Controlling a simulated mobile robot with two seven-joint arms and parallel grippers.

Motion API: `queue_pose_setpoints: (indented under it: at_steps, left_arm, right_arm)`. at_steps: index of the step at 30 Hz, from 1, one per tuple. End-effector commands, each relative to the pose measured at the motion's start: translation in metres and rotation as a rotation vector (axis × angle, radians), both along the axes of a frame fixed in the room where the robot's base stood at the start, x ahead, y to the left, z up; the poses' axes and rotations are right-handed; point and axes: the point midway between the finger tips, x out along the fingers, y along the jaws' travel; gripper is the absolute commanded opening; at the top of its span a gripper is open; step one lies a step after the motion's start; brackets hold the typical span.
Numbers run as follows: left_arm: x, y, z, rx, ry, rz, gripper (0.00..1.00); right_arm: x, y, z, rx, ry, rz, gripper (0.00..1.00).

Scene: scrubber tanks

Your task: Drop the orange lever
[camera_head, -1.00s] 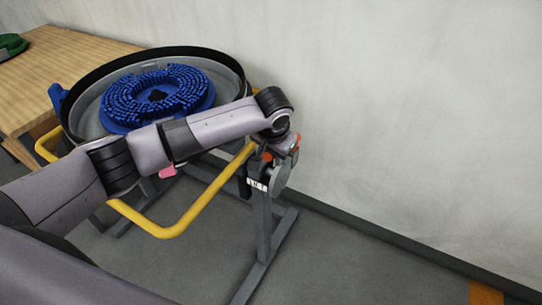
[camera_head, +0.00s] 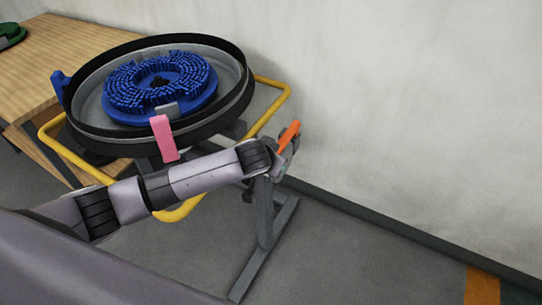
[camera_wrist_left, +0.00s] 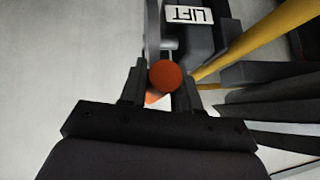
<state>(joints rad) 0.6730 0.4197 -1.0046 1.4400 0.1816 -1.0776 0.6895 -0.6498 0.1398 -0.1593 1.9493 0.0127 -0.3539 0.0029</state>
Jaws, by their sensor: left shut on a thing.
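The orange lever (camera_head: 288,135) sticks up at the right end of the yellow-framed stand in the head view. My left gripper (camera_head: 282,152) is at its lower part, partly hidden by the wrist. In the left wrist view, the lever's round orange end (camera_wrist_left: 165,77) sits between the two dark fingers of my left gripper (camera_wrist_left: 161,90), which is shut on it. The rest of the lever is mostly hidden there. My right gripper is not in view.
A round black-rimmed tank (camera_head: 235,107) holds a blue brush (camera_head: 190,100), with a pink tab (camera_head: 164,140) on its front. A yellow rail (camera_head: 275,86) surrounds it. A wooden table (camera_head: 60,45) is at left. A "LIFT" label (camera_wrist_left: 190,15) is near the lever. A wall stands behind.

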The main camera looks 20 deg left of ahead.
Motion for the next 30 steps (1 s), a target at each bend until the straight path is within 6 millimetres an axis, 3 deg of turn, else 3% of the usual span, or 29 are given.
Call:
queue_pose_setpoints:
  at_steps: [12,13,14,24,30]
  left_arm:
    - [-0.001,0.0,-0.004,0.0,-0.003,-0.001,0.0]
    - [-0.001,0.0,-0.004,0.0,-0.003,-0.001,0.41]
    - [-0.001,0.0,-0.004,0.0,-0.003,-0.001,0.51]
    - [-0.001,0.0,-0.001,-0.001,-0.005,-0.001,0.53]
    - [-0.011,0.0,0.01,-0.001,-0.005,-0.002,0.53]
  right_arm:
    - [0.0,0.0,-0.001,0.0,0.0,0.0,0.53]
    - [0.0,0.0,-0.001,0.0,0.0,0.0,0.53]
    - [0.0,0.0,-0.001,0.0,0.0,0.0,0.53]
    - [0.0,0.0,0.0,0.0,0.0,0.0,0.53]
    - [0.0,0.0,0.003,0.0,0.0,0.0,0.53]
